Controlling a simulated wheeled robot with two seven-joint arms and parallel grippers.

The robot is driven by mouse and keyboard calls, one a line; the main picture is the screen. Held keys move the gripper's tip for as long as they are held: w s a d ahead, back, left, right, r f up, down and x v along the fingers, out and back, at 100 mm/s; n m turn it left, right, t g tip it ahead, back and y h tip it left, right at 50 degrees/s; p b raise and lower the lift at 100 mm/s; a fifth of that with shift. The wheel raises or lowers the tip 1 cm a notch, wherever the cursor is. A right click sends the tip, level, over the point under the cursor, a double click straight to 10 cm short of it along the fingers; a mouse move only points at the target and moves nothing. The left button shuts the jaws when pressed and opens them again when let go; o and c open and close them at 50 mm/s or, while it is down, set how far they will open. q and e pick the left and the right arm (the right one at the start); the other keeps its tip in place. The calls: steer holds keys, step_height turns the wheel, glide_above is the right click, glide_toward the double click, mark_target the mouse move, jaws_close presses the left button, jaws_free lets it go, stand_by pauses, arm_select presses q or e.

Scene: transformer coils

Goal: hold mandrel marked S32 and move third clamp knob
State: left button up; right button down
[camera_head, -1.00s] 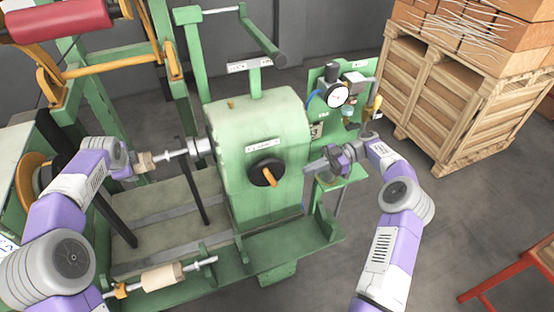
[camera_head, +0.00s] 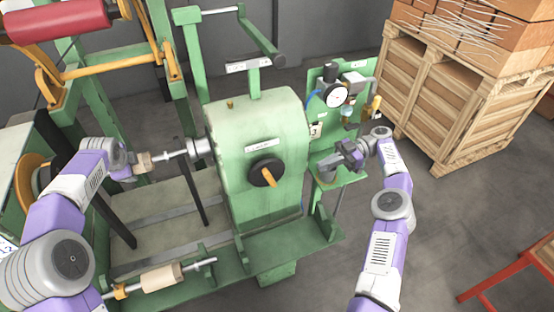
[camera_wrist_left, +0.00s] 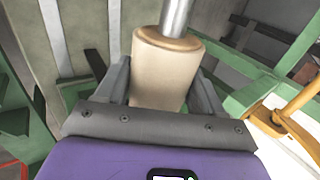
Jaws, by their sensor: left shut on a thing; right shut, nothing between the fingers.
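A pale wooden mandrel (camera_head: 146,161) on a steel shaft sits at the left of the green winding machine (camera_head: 258,120). My left gripper (camera_head: 134,167) is shut on it; the left wrist view shows the mandrel (camera_wrist_left: 165,70) between the two fingers. No S32 mark is legible. A second pale mandrel (camera_head: 163,275) lies on the machine's front ledge. The machine's face has a black knob with an orange handle (camera_head: 266,174). My right gripper (camera_head: 326,171) is shut and empty, right of the machine and by the small green shelf. I cannot tell which part is the third clamp knob.
A green panel with a dial gauge (camera_head: 336,95) stands behind my right gripper. A wooden crate with bricks (camera_head: 440,110) is at the back right. A red stand (camera_head: 515,270) is at the lower right. The floor between is clear.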

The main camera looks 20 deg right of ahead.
arm_select(q)
steer(key=shift+s+d+f, duration=0.1)
steer(key=shift+d+f, duration=0.25)
steer(key=shift+d, duration=0.5)
steer(key=o, duration=1.7)
steer(key=shift+d+r, duration=0.1)
steer(key=shift+d, duration=0.1)
steer(key=shift+c, duration=0.2)
steer(key=shift+a+r, duration=0.1)
steer(key=shift+a, duration=0.4)
steer(key=v, duration=0.7)
steer(key=shift+r, duration=0.2)
arm_select(e)
steer(key=shift+d, duration=0.2)
arm_select(q)
steer(key=shift+s+r, duration=0.1)
arm_select(e)
steer(key=shift+r, duration=0.15)
